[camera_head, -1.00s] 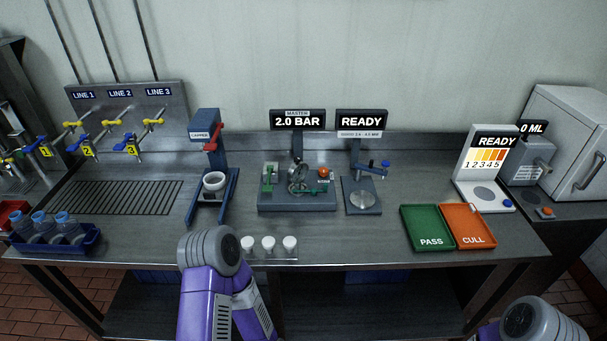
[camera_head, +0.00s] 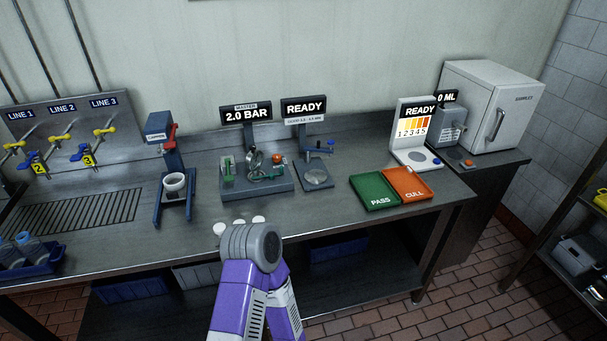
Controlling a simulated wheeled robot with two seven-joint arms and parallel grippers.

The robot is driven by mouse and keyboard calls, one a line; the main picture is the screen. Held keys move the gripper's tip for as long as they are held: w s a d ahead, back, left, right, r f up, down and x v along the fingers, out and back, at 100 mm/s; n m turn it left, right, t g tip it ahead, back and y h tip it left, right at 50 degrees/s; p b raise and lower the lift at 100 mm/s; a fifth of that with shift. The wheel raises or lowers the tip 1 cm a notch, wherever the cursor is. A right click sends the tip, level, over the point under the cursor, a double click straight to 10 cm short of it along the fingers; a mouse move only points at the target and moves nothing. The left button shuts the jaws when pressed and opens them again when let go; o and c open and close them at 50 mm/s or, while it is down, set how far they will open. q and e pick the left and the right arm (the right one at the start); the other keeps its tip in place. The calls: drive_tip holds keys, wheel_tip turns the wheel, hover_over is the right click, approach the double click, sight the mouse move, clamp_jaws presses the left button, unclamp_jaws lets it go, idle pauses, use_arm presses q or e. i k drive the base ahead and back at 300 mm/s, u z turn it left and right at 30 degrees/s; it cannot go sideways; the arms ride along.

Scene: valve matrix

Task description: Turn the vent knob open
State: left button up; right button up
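A small orange-red knob (camera_head: 278,158) sits on the right part of the grey master block (camera_head: 258,190), under the sign (camera_head: 246,115) reading MASTER 2.0 BAR. I take it for the vent knob; its small label is too blurred to read. The block also carries a metal handwheel (camera_head: 254,160) and green parts (camera_head: 228,172). One purple arm of mine, seemingly the left, rises at bottom centre in front of the bench, well below the block. Its grey joint shows, but no gripper fingers. My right arm is out of view. Nothing of mine touches the knob.
A capper (camera_head: 170,170) stands left of the block. A READY station (camera_head: 316,178) is close on its right. Green PASS (camera_head: 374,190) and orange CULL (camera_head: 407,182) trays lie farther right. White caps (camera_head: 242,221) sit near the front edge. A shelf rack (camera_head: 575,245) stands far right.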

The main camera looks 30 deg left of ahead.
sight(276, 158)
drive_tip(key=z, duration=0.55)
drive_tip(key=i, duration=1.25)
drive_tip(key=u, duration=0.95)
